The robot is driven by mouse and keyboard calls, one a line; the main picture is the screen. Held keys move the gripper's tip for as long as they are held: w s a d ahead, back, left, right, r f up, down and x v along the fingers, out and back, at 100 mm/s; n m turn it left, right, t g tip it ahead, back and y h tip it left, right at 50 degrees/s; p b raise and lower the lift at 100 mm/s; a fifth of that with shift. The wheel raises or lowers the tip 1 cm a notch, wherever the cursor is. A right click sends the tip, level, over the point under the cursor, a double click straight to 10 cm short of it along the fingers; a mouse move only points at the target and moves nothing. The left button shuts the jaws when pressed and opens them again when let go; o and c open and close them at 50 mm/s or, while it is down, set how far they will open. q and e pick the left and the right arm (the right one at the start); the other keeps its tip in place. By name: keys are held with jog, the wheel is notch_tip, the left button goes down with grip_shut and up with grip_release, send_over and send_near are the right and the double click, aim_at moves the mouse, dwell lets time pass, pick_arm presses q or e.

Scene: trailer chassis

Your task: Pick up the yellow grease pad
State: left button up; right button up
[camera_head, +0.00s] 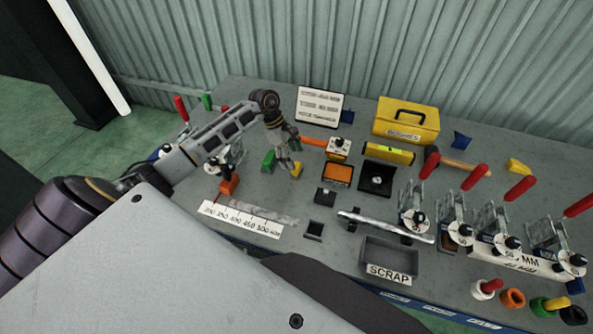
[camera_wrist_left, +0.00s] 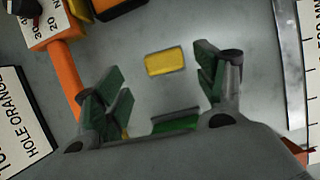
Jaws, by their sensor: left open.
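The yellow grease pad (camera_wrist_left: 165,62) is a small flat yellow block on the grey bench. In the left wrist view it lies just beyond the gap between the fingertips. In the head view it shows as a small yellow patch (camera_head: 297,170) beside the fingers. My left gripper (camera_head: 287,158) points down over the bench. It also shows in the left wrist view (camera_wrist_left: 163,88), its green-padded fingers apart with nothing between the tips. I cannot tell its exact height above the pad. My right gripper is not in view.
A green block (camera_head: 268,159) stands close left of the gripper. An orange-handled tool (camera_head: 313,142) lies behind it. A black-and-orange box (camera_head: 337,174), toggle clamps with red handles, a yellow toolbox (camera_head: 407,121) and a scrap tray (camera_head: 390,253) stand to the right. A white ruler strip (camera_head: 240,218) lies in front.

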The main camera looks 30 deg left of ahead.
aim_at(296, 165)
pick_arm(q)
jog(key=shift+s+p+x, duration=0.2)
jog(key=shift+p+x, duration=0.35)
jog(key=shift+x, duration=2.05)
jog(key=shift+d, duration=0.1)
jog(key=c, duration=1.2)
jog(key=shift+r, duration=0.1)
jog(key=shift+r+b, duration=0.6)
jog(key=shift+r, duration=4.35)
